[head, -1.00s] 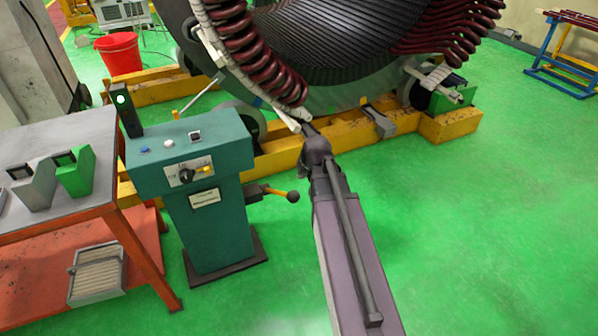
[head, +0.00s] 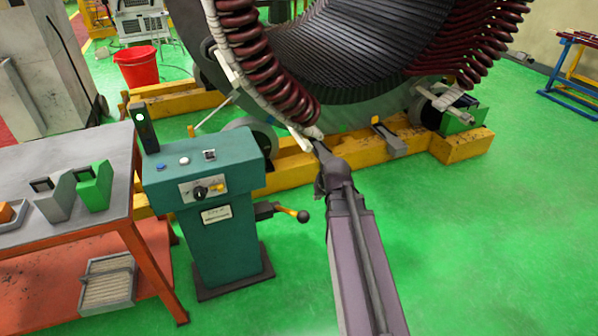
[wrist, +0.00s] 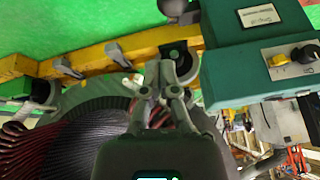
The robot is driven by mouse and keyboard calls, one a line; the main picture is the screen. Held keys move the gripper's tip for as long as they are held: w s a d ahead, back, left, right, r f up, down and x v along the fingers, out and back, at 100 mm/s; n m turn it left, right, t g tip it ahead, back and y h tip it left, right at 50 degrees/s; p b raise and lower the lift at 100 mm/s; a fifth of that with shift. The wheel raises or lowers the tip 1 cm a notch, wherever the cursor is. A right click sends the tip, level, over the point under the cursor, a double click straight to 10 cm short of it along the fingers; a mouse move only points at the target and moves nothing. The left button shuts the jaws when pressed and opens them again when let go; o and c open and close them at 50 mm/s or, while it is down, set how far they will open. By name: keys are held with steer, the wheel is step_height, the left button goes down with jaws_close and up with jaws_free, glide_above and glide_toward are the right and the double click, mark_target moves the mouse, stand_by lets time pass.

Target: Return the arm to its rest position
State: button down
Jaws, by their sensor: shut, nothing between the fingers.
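My gripper (wrist: 157,88) shows in the wrist view with its grey fingers drawn together and nothing between them. Behind it in that view are the dark stator (wrist: 88,132) and the yellow base frame (wrist: 120,48). In the head view my arm reaches up from the bottom edge, and its far end overlaps the lower rim of the stator (head: 365,45). I cannot make out the fingers there, nor tell whether the arm touches the stator.
A teal control stand (head: 225,235) with a lever (head: 290,213) stands left of my arm. A work table (head: 60,165) with holders is farther left. A red bucket (head: 138,67) stands at the back. Green floor (head: 490,250) at right is clear.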

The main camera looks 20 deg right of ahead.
steer(key=s+a+r+n+g+p, duration=0.1)
steer(key=s+a+r+g+p, duration=0.1)
steer(key=a, duration=0.6)
steer(key=s+a+r+n+g+p, duration=0.1)
steer(key=s+a+r+g+p, duration=0.1)
steer(key=s+a, duration=0.4)
steer(key=a+g+p, duration=0.1)
steer(key=a+p, duration=0.1)
steer(key=shift+s+a+r+p, duration=0.2)
steer(key=shift+s+r+p, duration=0.15)
steer(key=shift+s, duration=0.05)
